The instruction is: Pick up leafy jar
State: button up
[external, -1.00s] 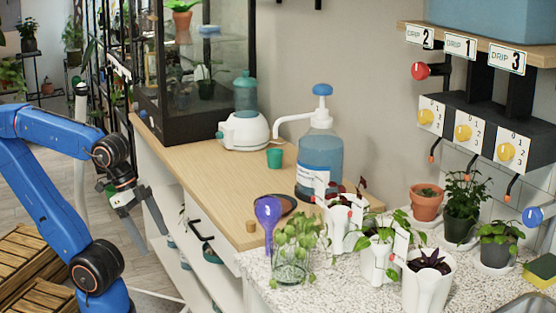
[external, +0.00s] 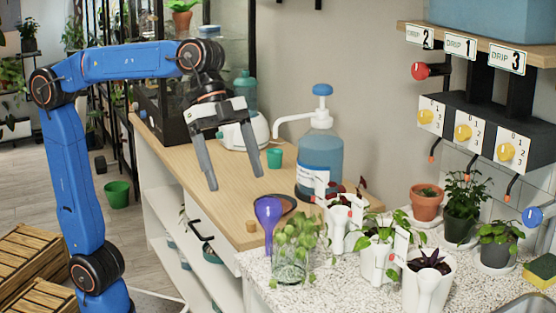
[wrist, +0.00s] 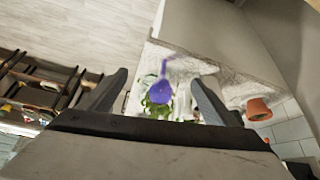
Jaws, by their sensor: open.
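The leafy jar (external: 291,262) is a clear glass jar with green leaves spilling over its top. It stands upright at the front left corner of the speckled counter. In the wrist view its leaves (wrist: 153,106) show partly behind a purple bulb. My gripper (external: 233,177) is open and empty, pointing down above the wooden counter, up and to the left of the jar and apart from it. In the wrist view the two fingers (wrist: 162,85) stand wide apart, with the bulb and leaves between them.
The purple watering bulb (external: 268,214) stands close beside the jar. White pots (external: 378,262) with plants crowd its right side. A blue pump bottle (external: 319,160), a teal cup (external: 275,158) and a dark saucer (external: 288,199) are on the wooden counter (external: 215,180).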

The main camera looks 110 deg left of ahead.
jog(key=w+d+r, duration=0.1)
jog(key=w, duration=0.2)
jog(key=w+d+r+m, duration=0.1)
jog(key=w+d+r, duration=0.1)
jog(key=w, duration=0.1)
jog(key=w+d+r+m+h, duration=0.1)
jog(key=w+d+r, duration=0.1)
jog(key=w, duration=0.1)
jog(key=shift+w+d+f, duration=0.1)
send_over(289, 248)
jog(key=s+d, duration=0.1)
notch_tip(289, 248, down, 10)
jog(key=shift+x, duration=2.65)
jog(key=shift+d, duration=0.2)
jog(key=c, duration=1.2)
